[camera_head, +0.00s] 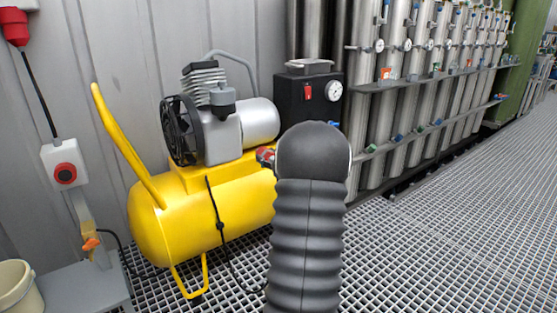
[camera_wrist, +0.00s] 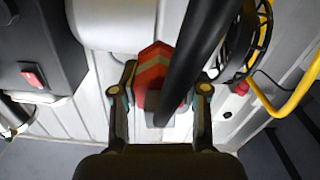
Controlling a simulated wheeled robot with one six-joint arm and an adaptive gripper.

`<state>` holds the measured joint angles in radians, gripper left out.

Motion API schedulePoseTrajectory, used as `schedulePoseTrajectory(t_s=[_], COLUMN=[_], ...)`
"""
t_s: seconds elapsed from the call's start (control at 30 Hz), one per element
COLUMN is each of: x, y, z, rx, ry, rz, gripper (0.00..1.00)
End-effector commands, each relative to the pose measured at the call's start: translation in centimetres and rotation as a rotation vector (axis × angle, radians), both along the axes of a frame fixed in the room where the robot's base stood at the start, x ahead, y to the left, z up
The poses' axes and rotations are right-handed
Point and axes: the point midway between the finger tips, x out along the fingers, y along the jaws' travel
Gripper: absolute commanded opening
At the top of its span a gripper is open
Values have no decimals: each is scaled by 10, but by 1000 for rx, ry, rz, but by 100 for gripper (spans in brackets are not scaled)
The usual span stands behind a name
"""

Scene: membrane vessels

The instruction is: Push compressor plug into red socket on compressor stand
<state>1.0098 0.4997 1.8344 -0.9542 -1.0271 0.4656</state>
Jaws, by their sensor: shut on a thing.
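My gripper (camera_wrist: 166,92) is shut on a red plug (camera_wrist: 152,70), seen between its two fingers in the wrist view. A thick black bar or cable crosses in front of the plug and hides part of it. In the head view my dark arm hides most of the gripper; a bit of red (camera_head: 265,156) shows beside it, in front of the compressor. The round red socket (camera_head: 65,173) sits on a white box on the stand at the left. It is well apart from the gripper. The yellow compressor (camera_head: 165,235) stands between the stand and my arm.
A yellow handle (camera_head: 125,145) rises between the socket and the compressor. A black box (camera_head: 308,100) with a gauge stands behind my arm. Steel cylinders (camera_head: 400,120) line the right. The grating floor at right is clear.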

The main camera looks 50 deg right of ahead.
Motion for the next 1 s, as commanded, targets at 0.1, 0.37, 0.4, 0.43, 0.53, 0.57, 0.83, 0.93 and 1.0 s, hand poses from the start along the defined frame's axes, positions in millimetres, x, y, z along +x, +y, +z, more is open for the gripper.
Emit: schedulePoseTrajectory(t_s=[0.1, 0.37, 0.4, 0.43, 0.53, 0.57, 0.83, 0.93, 1.0], x=[5, 14, 15, 16, 20, 21, 31, 34, 37], y=[20, 58, 64, 68, 83, 88, 128, 143, 153], z=[-1, 1, 2, 2, 3, 3, 6, 6, 6], rx=[-10, -33, -37, -38, -48, -50, -73, -82, -89], ry=[1, 7, 6, 8, 10, 10, 15, 18, 18], rz=[3, 3, 3, 2, 2, 2, 3, 3, 3], gripper=[0, 0, 0, 0, 0, 0, 0, 0, 0])
